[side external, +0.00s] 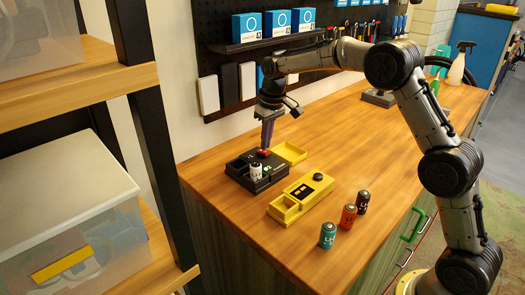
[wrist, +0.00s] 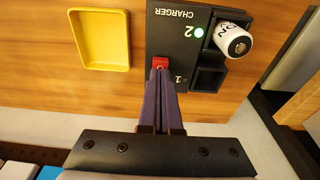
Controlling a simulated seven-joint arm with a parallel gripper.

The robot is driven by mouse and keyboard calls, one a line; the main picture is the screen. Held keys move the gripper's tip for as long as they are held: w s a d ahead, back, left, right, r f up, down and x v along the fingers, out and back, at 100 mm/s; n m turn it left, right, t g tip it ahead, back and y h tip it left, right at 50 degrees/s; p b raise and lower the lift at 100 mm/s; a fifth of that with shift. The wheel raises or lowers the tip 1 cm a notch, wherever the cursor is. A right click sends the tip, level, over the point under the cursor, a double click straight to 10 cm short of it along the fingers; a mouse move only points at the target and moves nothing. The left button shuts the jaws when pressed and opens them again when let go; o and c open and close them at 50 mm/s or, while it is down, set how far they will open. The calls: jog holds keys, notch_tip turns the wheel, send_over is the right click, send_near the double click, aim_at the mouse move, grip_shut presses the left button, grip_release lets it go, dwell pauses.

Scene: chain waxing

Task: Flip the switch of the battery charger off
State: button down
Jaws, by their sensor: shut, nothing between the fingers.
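The battery charger (side external: 240,180) is a dark box on the wooden bench in the side view. In the wrist view its face (wrist: 172,30) reads CHARGER, with a lit green light (wrist: 199,32) by the 2. A red switch (wrist: 160,62) sits on it near the 1. In the side view my gripper (side external: 265,146) points down onto the charger.
A yellow tray (side external: 290,152) lies beside the charger. A yellow device (side external: 302,197) stands in front of it. Teal (side external: 327,236), orange (side external: 348,217) and black (side external: 363,202) batteries stand upright to the right. A pegboard with a shelf (side external: 270,42) is behind.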

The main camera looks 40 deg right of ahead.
aim_at(266, 152)
jog(key=shift+f, duration=0.65)
dwell(0.3)
jog(key=shift+r, duration=3.55)
